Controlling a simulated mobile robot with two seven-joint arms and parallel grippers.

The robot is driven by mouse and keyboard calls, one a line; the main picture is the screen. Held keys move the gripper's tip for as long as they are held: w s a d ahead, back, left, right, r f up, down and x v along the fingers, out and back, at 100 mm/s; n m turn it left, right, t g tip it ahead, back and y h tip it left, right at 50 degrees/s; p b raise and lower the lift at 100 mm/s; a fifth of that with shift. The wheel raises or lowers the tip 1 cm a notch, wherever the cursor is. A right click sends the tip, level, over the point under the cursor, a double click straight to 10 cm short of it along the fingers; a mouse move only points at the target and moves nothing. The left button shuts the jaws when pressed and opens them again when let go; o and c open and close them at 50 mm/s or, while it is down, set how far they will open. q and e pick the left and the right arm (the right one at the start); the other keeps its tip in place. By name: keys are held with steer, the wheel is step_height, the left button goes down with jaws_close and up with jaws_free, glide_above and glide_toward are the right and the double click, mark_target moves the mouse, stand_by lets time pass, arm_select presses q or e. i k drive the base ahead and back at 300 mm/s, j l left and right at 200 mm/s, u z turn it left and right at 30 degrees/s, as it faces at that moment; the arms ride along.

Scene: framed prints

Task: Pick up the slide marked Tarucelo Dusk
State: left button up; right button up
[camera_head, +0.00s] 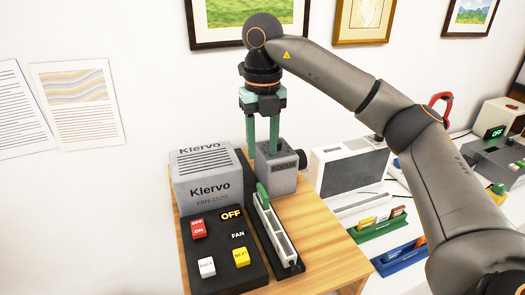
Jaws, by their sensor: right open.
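No slide marking is readable here, so I cannot tell which one is Tarucelo Dusk. Several small coloured slides (383,218) stand in a green rack (378,232) at the right, and a blue rack (388,268) in front of it is partly hidden by my arm. A grey Klervo projector (208,180) stands on a wooden table, with a long slide tray (275,232) along its right side. My right gripper (263,150) is open, pointing down, with its green fingers at the grey FOCUS block (276,172). I cannot tell whether they touch it. My left gripper is out of view.
A control panel (220,255) with red, white and yellow buttons and an OFF display lies in front of the projector. A dark-faced screen box (348,172) stands behind the racks. Another device (500,155) shows OFF at far right. Framed prints and paper sheets hang on the wall.

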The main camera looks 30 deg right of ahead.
mark_target(422, 241)
steer(key=k, duration=1)
